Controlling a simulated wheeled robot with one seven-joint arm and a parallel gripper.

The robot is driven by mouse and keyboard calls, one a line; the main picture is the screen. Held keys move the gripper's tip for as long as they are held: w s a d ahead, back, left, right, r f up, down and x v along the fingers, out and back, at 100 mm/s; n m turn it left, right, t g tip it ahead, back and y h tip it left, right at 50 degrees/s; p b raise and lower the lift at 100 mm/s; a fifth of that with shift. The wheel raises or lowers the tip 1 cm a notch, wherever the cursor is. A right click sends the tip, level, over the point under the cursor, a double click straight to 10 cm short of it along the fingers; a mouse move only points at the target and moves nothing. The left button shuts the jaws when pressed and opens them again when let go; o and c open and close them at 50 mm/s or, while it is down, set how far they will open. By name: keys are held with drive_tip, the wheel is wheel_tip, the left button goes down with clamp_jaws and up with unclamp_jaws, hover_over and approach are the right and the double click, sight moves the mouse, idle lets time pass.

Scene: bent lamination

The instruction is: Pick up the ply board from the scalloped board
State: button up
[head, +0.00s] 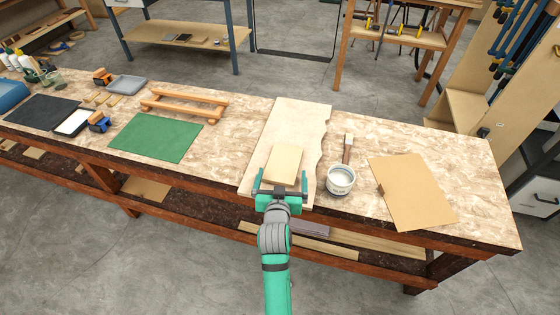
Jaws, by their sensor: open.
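The ply board (284,160) is a small pale yellow rectangle lying on the scalloped board. The scalloped board (300,118) is a long pale board with a wavy right edge, lying across the bench near its middle. My gripper (279,185) is at the near end of the ply board, with its green fingers spread apart, one toward each side of it. The ply board's near edge is partly hidden by the gripper. I cannot tell whether the fingers touch it.
A white pot (341,180) and a brush (348,147) stand close right of the scalloped board. A brown sheet (413,190) lies farther right. A green mat (155,137) and a wooden frame (184,105) lie to the left. The bench's front edge runs below my gripper.

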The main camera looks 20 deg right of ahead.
sight(283, 163)
drive_tip(key=shift+w+d+f, duration=0.15)
drive_tip(key=shift+w+d, duration=0.1)
drive_tip(key=shift+d, duration=0.05)
drive_tip(key=shift+w+a+f, duration=0.15)
drive_tip(key=shift+w, duration=0.2)
drive_tip(key=shift+w+f, duration=0.1)
drive_tip(key=shift+w, duration=0.25)
drive_tip(key=x, duration=0.4)
drive_tip(key=shift+w+d, duration=0.15)
drive_tip(key=shift+d, duration=0.15)
drive_tip(key=c, duration=1)
